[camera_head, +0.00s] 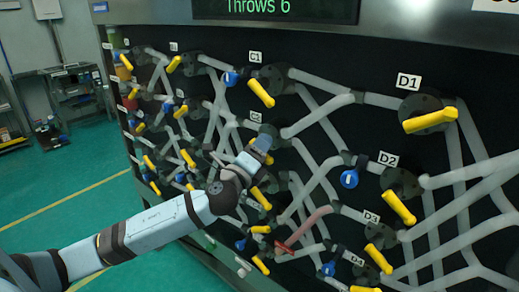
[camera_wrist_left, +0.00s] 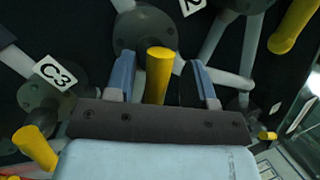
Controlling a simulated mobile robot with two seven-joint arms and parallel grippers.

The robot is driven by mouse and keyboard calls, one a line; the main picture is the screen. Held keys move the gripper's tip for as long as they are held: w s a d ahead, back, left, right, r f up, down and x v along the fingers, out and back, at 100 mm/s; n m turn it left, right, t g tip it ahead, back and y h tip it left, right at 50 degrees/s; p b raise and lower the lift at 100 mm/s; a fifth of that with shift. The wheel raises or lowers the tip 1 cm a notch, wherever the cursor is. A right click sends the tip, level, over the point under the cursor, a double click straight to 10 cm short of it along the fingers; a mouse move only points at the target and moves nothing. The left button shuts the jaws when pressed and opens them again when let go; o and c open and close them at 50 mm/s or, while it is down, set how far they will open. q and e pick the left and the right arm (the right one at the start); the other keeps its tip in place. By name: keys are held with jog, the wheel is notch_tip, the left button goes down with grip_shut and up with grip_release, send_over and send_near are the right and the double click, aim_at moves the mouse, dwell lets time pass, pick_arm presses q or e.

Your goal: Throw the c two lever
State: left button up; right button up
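The yellow C two lever (camera_head: 267,142) is at the middle of the dark panel in the head view, partly hidden by my left gripper (camera_head: 258,152). In the left wrist view a yellow lever (camera_wrist_left: 158,72) stands between the two blue fingers of my left gripper (camera_wrist_left: 162,66). The fingers are apart, with a gap visible on each side of the lever. A label ending in 2 (camera_wrist_left: 191,5) is above it. My right gripper is not in view.
The C1 lever (camera_head: 261,93) is above, and another yellow lever (camera_head: 261,198) is just below my gripper. A C3 label (camera_wrist_left: 55,72) shows in the wrist view. Pale pipes (camera_head: 318,118) cross the panel around the levers. The display (camera_head: 275,8) reads "Throws 6".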

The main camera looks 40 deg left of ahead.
pick_arm(q)
jog(key=shift+f, duration=0.15)
jog(key=shift+s+d+f, duration=0.1)
jog(key=shift+s, duration=0.1)
jog(key=b+v, duration=0.3)
jog(key=v, duration=1)
jog(key=shift+s+b, duration=0.2)
jog(key=shift+b, duration=0.2)
